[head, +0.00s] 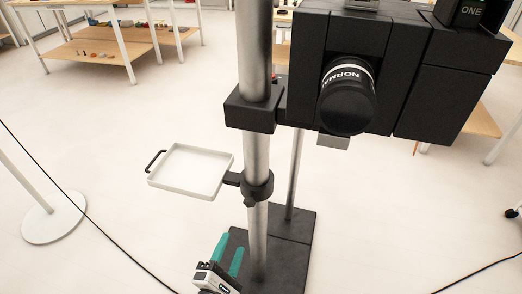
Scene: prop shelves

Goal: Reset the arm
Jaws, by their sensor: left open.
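My left gripper (230,248) shows at the bottom of the head view, left of the metal pole's foot. It has a white and black body and two teal fingers. The fingers stand apart with nothing seen between them. The gripper appears in front of the black base plate (288,268); I cannot tell how far above it. My right gripper is not in view.
Shelves (95,50) with small items stand at the back left. Black cables (85,225) cross the pale floor. Floor at lower right is mostly clear.

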